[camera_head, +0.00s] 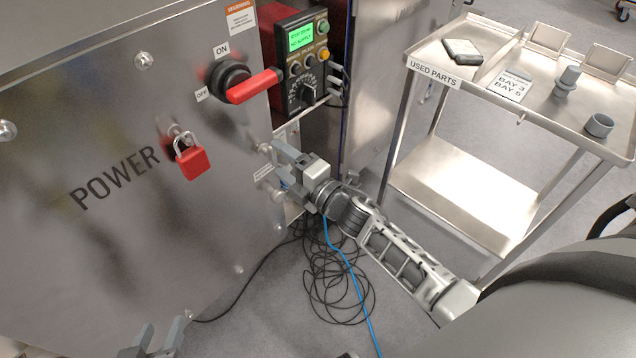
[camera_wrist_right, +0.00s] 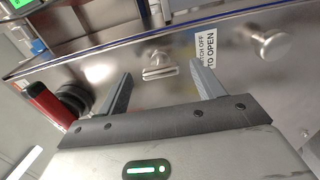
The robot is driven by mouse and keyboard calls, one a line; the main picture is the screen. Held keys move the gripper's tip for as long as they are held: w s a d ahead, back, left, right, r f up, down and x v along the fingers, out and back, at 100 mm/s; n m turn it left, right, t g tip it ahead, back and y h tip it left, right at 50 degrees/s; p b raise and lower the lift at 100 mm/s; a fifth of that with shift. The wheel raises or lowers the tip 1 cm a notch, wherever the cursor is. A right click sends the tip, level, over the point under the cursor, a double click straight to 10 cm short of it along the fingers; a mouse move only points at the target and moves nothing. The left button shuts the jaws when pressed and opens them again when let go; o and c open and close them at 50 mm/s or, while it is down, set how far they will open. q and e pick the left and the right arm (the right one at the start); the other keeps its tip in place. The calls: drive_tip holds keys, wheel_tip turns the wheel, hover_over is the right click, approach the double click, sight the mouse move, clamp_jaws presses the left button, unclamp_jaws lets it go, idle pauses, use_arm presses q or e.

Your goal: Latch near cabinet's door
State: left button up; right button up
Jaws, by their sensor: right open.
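The near cabinet's steel front (camera_head: 110,110) fills the left of the head view and looks closed; it carries the word POWER. In the right wrist view, a small metal latch handle (camera_wrist_right: 158,70) shows on the steel, beside a "switch off to open" label (camera_wrist_right: 205,47) and a round knob (camera_wrist_right: 272,42). My right gripper (camera_head: 274,165) is open at the cabinet's right edge. In the wrist view its fingers (camera_wrist_right: 160,82) stand apart on either side of the latch handle; contact cannot be told. My left gripper (camera_head: 163,330) is open and empty at the bottom, low before the cabinet.
A red-handled switch (camera_head: 250,87) sits on the cabinet, pointing right, with a red padlock (camera_head: 190,162) hanging below. A control box (camera_head: 302,60) with a green screen stands at the cabinet's right. A parts trolley (camera_head: 540,110) is at right. Cables (camera_head: 338,275) lie on the floor.

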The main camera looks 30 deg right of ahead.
drive_tip(key=v, duration=1.2)
drive_tip(key=shift+s, duration=0.35)
